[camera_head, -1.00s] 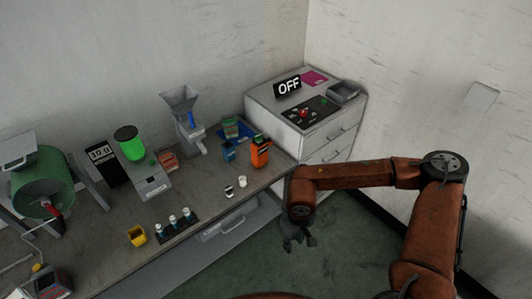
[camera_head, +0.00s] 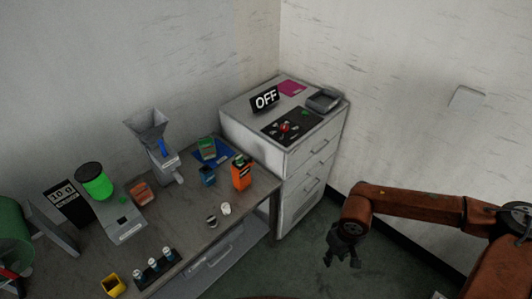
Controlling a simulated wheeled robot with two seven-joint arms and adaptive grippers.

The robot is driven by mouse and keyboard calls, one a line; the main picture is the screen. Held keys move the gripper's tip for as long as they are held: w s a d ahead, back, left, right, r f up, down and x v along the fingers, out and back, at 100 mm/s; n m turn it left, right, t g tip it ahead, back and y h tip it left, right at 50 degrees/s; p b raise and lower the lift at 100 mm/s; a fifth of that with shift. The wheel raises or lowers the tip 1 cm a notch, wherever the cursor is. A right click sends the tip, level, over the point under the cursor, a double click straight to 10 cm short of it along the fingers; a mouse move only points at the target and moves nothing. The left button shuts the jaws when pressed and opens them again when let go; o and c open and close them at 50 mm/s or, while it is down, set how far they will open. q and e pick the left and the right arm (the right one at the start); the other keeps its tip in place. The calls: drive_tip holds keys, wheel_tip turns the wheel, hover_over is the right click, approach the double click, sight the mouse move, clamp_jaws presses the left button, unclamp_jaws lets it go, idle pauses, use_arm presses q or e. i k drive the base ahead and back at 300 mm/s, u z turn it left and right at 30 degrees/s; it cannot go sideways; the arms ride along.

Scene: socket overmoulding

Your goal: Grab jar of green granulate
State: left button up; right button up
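A jar of green granulate (camera_head: 95,182) with a dark lid stands on a grey scale (camera_head: 122,222) on the workbench at the left. My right gripper (camera_head: 342,258) hangs over the floor to the right of the bench, well away from the jar. It points down and looks empty; its fingers are dark and small, with a gap seeming to show between the tips. My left gripper is not in view.
A black display (camera_head: 66,203) stands beside the jar. A metal hopper machine (camera_head: 152,145), an orange device (camera_head: 241,174), small vials in a black rack (camera_head: 154,267) and a yellow cup (camera_head: 113,286) share the bench (camera_head: 190,240). A white drawer cabinet (camera_head: 300,160) stands at the bench's right end.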

sight(238, 158)
drive_tip(key=z, duration=0.2)
drive_tip(key=i, duration=0.8)
drive_tip(key=u, duration=0.75)
drive_tip(key=i, duration=0.8)
drive_tip(key=u, duration=0.8)
